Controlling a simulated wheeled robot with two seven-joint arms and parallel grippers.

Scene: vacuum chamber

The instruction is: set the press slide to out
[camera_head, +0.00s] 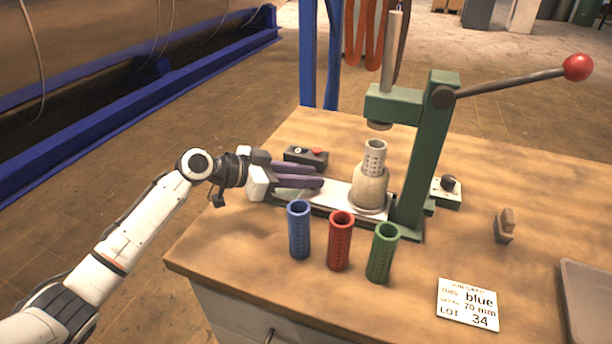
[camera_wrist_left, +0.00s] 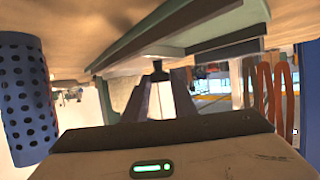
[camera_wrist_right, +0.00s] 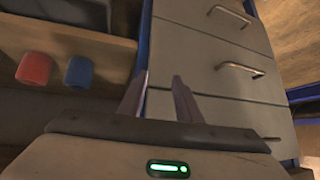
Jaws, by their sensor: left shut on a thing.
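The green arbor press (camera_head: 425,150) stands on the wooden bench. Its light slide plate (camera_head: 335,195) lies on the green base and sticks out to the left of the column. A beige die (camera_head: 369,190) with a grey perforated sleeve (camera_head: 375,156) in it stands upright on the plate's right part, about below the ram (camera_head: 380,122). My left gripper (camera_head: 318,181) lies along the plate's left part and is shut on a small dark knob (camera_wrist_left: 158,71), which shows between the fingers in the left wrist view. My right gripper (camera_wrist_right: 160,80) is open and empty, by the drawers.
Blue (camera_head: 299,230), red (camera_head: 340,240) and green (camera_head: 383,252) perforated sleeves stand in front of the press. A button box (camera_head: 306,157) is behind the slide. A label card (camera_head: 468,303), a small stamp-like block (camera_head: 504,227) and a grey tray (camera_head: 590,300) lie to the right. The red-ended lever (camera_head: 520,82) reaches up right.

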